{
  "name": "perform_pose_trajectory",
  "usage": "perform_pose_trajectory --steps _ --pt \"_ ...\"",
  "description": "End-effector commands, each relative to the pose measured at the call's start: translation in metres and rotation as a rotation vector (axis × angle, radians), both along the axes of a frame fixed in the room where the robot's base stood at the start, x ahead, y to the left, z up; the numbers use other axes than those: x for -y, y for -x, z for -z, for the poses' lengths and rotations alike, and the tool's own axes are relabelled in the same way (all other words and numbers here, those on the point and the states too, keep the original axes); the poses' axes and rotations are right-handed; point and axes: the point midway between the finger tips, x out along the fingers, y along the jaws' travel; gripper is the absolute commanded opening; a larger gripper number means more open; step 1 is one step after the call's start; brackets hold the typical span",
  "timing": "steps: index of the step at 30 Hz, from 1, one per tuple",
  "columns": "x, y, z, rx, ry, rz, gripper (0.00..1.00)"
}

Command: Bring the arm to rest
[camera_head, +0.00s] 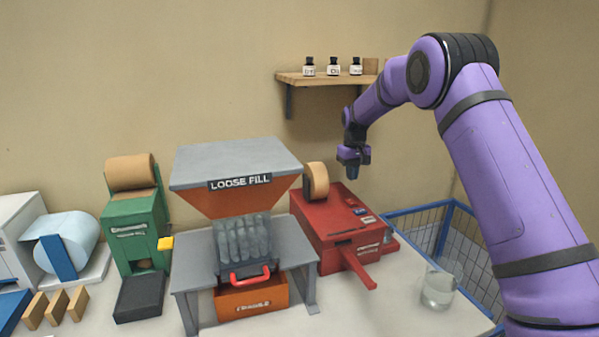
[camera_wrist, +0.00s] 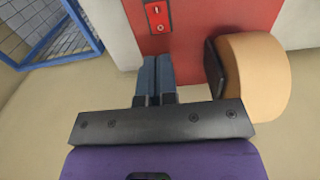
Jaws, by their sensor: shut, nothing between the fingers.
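My purple arm reaches in from the right in the head view, and my gripper (camera_head: 352,172) hangs above the back of the red tape machine (camera_head: 343,228). In the wrist view my gripper (camera_wrist: 156,62) has its two blue-grey fingers side by side, shut with nothing between them. Below the fingers the red machine (camera_wrist: 185,22) shows a small switch plate. The tan tape roll (camera_wrist: 258,78) is to the right of the fingers, apart from them.
A loose fill hopper (camera_head: 238,160) stands left of the red machine. A green dispenser (camera_head: 133,228) is farther left. A glass jar (camera_head: 438,288) stands on the table before a blue wire basket (camera_head: 430,232). A wall shelf (camera_head: 318,78) holds small bottles.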

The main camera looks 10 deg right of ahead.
Motion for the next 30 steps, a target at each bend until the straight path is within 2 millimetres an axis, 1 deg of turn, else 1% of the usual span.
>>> perform_pose_trajectory --steps 1,2,5,6,9,14,15,20,24,26,30 --pt "0.001 0.005 -0.012 0.011 -0.001 0.004 0.0" --pt "0.002 0.009 -0.019 0.016 -0.002 0.006 0.0" --pt "0.004 0.027 -0.049 0.04 -0.006 0.018 0.0" --pt "0.006 0.037 -0.062 0.05 -0.007 0.023 0.0" --pt "0.009 0.062 -0.093 0.074 -0.011 0.036 0.0" --pt "0.013 0.106 -0.136 0.115 -0.019 0.056 0.0" --pt "0.014 0.118 -0.145 0.125 -0.02 0.061 0.0" --pt "0.017 0.167 -0.18 0.165 -0.026 0.08 0.0" --pt "0.02 0.212 -0.203 0.202 -0.031 0.095 0.0" --pt "0.021 0.232 -0.211 0.216 -0.033 0.102 0.0" --pt "0.024 0.279 -0.225 0.251 -0.037 0.118 0.0"
